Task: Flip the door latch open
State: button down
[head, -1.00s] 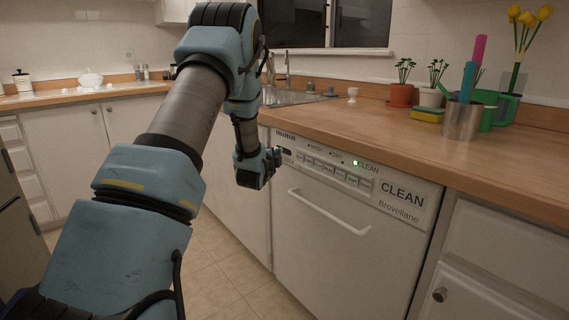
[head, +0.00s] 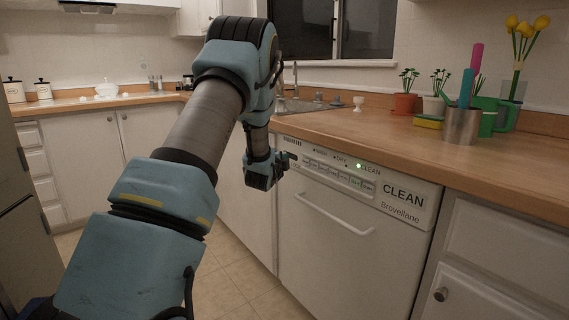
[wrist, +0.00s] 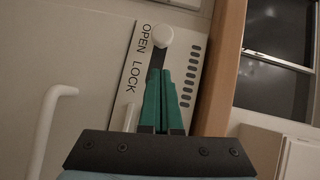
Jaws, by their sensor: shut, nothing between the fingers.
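The white dishwasher (head: 340,235) stands under the wooden counter, its door shut. Its latch is at the left end of the control panel; the head view mostly hides it behind my gripper (head: 288,158). In the wrist view, the latch's round white knob (wrist: 163,36) is at the OPEN end of a dark slot, beside the words OPEN and LOCK (wrist: 137,65). My gripper's green fingers (wrist: 160,72) are shut and empty. They lie over the slot, tips just below the knob in the picture; I cannot tell whether they touch it.
The dishwasher's bar handle (head: 335,212) sticks out below the panel. The counter edge (head: 400,160) overhangs above. A metal cup (head: 461,125), a sponge (head: 429,122) and potted plants stand on the counter, away from my gripper. The floor before the dishwasher is clear.

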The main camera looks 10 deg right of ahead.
jog(key=v, duration=1)
jog(key=shift+s+b, duration=0.15)
jog(key=shift+b, duration=0.25)
